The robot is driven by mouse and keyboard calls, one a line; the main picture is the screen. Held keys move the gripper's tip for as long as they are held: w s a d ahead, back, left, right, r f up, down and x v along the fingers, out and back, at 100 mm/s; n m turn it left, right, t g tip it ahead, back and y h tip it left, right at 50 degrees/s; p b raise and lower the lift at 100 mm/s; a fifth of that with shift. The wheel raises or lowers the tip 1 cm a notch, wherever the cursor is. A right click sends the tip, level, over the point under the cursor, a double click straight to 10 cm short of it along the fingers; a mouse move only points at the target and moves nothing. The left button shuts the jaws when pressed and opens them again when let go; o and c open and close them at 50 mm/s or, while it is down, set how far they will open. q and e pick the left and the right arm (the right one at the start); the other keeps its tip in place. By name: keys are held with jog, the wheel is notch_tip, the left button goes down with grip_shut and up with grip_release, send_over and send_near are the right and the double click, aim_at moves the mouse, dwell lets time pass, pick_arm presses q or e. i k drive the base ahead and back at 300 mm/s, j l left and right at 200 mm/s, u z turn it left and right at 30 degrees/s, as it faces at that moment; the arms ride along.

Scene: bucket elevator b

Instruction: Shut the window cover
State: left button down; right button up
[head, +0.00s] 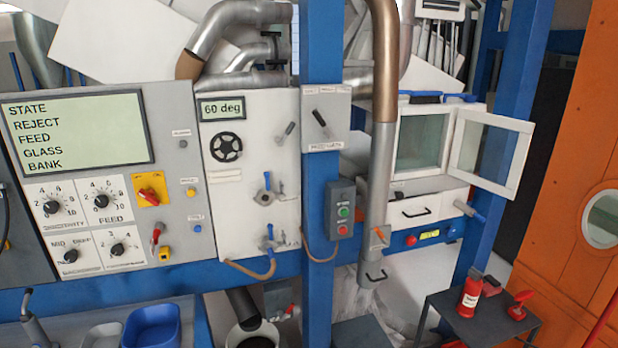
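The window cover (490,152) is a white-framed glass panel at the right of the head view. It stands swung open to the right of the window (420,141), joined at the window's right edge. The window is set in a white cabinet and its glass pane shows uncovered. Neither of my grippers is in view.
A vertical grey pipe (377,190) stands left of the window. A blue post (497,150) is behind the cover. Below are a white drawer (413,211) and a blue-tipped handle (468,210). A dark side table (484,328) bears a red bottle (470,294).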

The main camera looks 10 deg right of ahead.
aim_at(509, 191)
jog(key=l+z, duration=0.3)
jog(key=l, duration=2.5)
jog(key=k, duration=0.05)
